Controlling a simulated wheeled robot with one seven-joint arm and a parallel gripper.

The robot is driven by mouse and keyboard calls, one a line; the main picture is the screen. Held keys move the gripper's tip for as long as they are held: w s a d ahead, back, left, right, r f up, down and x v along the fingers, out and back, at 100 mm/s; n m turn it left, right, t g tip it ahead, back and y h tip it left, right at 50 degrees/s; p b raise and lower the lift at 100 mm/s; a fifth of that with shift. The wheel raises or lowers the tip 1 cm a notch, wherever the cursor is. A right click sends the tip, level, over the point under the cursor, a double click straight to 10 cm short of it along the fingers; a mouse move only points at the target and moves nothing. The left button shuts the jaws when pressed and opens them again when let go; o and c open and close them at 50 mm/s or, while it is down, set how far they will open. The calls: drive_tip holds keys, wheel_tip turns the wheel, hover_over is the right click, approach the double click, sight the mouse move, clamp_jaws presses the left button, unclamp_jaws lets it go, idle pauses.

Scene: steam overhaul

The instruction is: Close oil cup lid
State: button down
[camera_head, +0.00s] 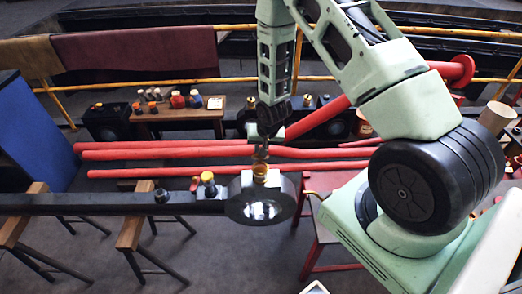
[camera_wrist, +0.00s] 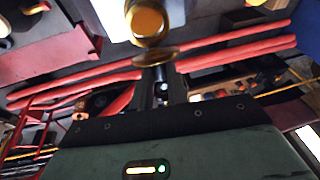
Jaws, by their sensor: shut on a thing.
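The oil cup (camera_head: 260,172) is a small brass cup on top of the round end of a dark rod (camera_head: 110,202) in the head view. In the wrist view the cup (camera_wrist: 148,20) shows its round golden mouth, open, near the top. The oil cup lid (camera_wrist: 157,57) is a thin brass disc seen nearly edge-on, just below the cup mouth in that picture. My gripper (camera_head: 261,155) points down right above the cup. In the wrist view its fingers (camera_wrist: 160,75) are close together at the lid, shut on it. The exact contact is partly hidden.
A yellow-topped fitting (camera_head: 208,180) stands on the rod left of the cup. Red pipes (camera_head: 180,153) lie behind it. A wooden bench (camera_head: 182,114) with small containers stands further back, and a blue panel (camera_head: 35,130) is at the left. Wooden trestles (camera_head: 135,222) stand below the rod.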

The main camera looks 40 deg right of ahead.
sight(259, 159)
drive_tip(key=s+a+t+h+b, duration=0.1)
drive_tip(key=t+b, duration=0.1)
drive_tip(key=b, duration=0.1)
drive_tip(key=s+f+t+h+b, duration=0.1)
drive_tip(key=t+b, duration=0.1)
drive_tip(key=b, duration=0.2)
drive_tip(key=s+a+f+t+h+b, duration=0.1)
drive_tip(key=s+t+h+b, duration=0.1)
drive_tip(key=b, duration=0.2)
drive_tip(key=shift+a+f+n, duration=0.1)
drive_tip(key=shift+a+n, duration=0.25)
drive_tip(key=shift+n, duration=0.05)
drive_tip(key=shift+s+f+t, duration=0.1)
drive_tip(key=shift+f+t, duration=0.15)
drive_tip(key=shift+t, duration=0.15)
drive_tip(key=shift+s+a+f+t+h+b, duration=0.15)
drive_tip(key=shift+f+t+h+b, duration=0.15)
drive_tip(key=shift+b, duration=0.2)
drive_tip(key=shift+s+a+f+t+h+b, duration=0.1)
drive_tip(key=shift+f+t+h+b, duration=0.1)
drive_tip(key=shift+f+t+b, duration=0.2)
drive_tip(key=t+b, duration=0.1)
drive_tip(key=f+t+h+b, duration=0.1)
drive_tip(key=b, duration=0.1)
drive_tip(key=shift+s+a, duration=0.15)
drive_tip(key=shift+s, duration=0.05)
drive_tip(key=shift+s+n+t+h+b, duration=0.1)
drive_tip(key=shift+n+t+h+b, duration=0.25)
drive_tip(key=shift+b, duration=0.4)
